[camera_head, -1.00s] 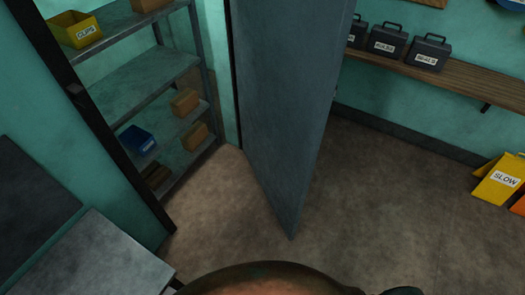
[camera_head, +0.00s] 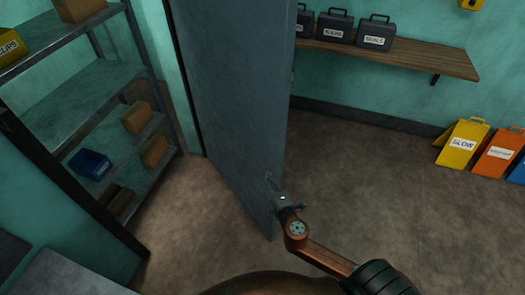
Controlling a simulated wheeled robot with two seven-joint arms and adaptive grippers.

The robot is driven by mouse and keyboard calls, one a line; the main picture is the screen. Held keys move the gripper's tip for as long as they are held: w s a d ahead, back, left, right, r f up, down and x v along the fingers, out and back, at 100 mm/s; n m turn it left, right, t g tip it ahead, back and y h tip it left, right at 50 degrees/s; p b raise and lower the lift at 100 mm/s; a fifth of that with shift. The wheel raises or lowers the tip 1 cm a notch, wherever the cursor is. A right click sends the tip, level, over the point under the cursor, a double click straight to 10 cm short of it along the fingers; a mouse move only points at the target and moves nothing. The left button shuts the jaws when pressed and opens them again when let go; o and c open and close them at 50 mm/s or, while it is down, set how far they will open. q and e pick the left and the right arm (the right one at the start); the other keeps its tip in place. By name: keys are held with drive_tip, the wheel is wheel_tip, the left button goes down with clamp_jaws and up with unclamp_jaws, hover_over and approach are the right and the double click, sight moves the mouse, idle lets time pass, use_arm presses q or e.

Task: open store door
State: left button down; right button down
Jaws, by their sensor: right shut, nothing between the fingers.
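The store door (camera_head: 222,95) is a tall grey-blue panel that stands swung open, with its free edge toward me. Beyond its left side, the doorway shows metal shelving inside the store. My right gripper (camera_head: 271,182) is shut and empty at the door's free edge, low on its right side. It overlaps the door in the picture; I cannot tell whether it touches. No handle shows clearly. My left gripper is out of view.
The metal shelf (camera_head: 85,95) at left holds a blue bin (camera_head: 90,163) and several brown boxes. A wooden wall shelf (camera_head: 400,58) carries grey cases. A yellow SLOW sign (camera_head: 462,146) leans at right. The floor (camera_head: 365,175) between is clear.

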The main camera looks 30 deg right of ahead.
sight(264, 148)
wheel_tip(264, 148, up, 4)
drive_tip(key=a+r+t, duration=0.1)
drive_tip(key=shift+n, duration=0.3)
drive_tip(key=shift+w+d+f, duration=0.15)
drive_tip(key=shift+w+d, duration=0.75)
drive_tip(key=shift+w, duration=0.7)
drive_tip(key=shift+w+d+f, duration=0.1)
drive_tip(key=shift+w+d, duration=0.75)
drive_tip(key=shift+w, duration=0.75)
drive_tip(key=shift+w+d+f, duration=0.15)
drive_tip(key=shift+w+d, duration=0.75)
drive_tip(key=shift+w, duration=0.7)
drive_tip(key=shift+d, duration=0.1)
